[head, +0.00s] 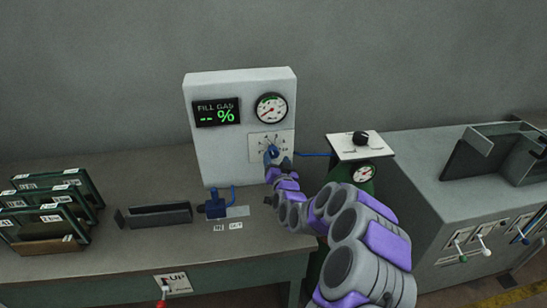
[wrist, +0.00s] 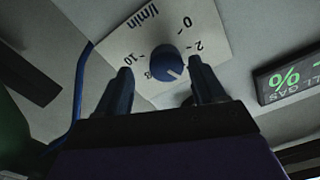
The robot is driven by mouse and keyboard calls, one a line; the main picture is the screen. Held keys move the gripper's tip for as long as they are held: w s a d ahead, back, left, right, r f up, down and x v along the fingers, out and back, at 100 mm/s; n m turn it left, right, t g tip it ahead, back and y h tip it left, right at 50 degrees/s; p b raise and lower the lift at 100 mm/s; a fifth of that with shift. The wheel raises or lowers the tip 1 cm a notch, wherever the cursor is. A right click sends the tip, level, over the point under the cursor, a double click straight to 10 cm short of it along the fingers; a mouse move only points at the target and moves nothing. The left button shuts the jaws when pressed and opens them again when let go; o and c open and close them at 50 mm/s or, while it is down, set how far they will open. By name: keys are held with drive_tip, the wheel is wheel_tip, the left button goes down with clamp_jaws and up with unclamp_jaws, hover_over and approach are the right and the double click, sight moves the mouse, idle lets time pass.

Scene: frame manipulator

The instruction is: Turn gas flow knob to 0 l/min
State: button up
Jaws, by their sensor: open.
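The gas flow knob (wrist: 166,63) is a small blue dial on a white plate (wrist: 215,28) marked "l/min", which appears upside down in the wrist view. Its light pointer line points to the lower right in that view, away from the 0 and past the 2; the number there is hidden. My gripper (wrist: 161,68) is open, with one dark finger on each side of the knob. I cannot tell whether the fingers touch it. In the head view my gripper (head: 272,154) is at the plate (head: 257,142) and partly covers the knob.
The grey panel (head: 210,160) carries a "FILL GAS -- %" display (head: 216,112) and a round gauge (head: 271,108). A blue hose (head: 314,155) runs right towards a black knob (head: 361,138) above a green cylinder. Dark frames (head: 60,185) stand on the left bench.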

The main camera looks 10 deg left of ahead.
sight(273, 156)
drive_tip(key=shift+w, duration=0.55)
drive_tip(key=shift+w+a, duration=0.25)
drive_tip(key=shift+w, duration=0.05)
drive_tip(key=shift+w+a+f+b, duration=0.1)
drive_tip(key=shift+w+a+b, duration=0.1)
drive_tip(key=shift+w+a, duration=0.3)
drive_tip(key=shift+w+a+f+b, duration=0.15)
drive_tip(key=shift+w+a, duration=0.15)
drive_tip(key=shift+a, duration=0.3)
drive_tip(key=shift+d+r, duration=0.25)
drive_tip(key=shift+d, duration=0.5)
drive_tip(key=shift+c, duration=0.4)
drive_tip(key=c, duration=0.3)
drive_tip(key=shift+s+a, duration=0.1)
drive_tip(key=shift+a, duration=0.35)
drive_tip(key=c, duration=0.4)
drive_tip(key=shift+d+f, duration=0.1)
drive_tip(key=shift+d, duration=0.1)
drive_tip(key=shift+c, duration=1.1)
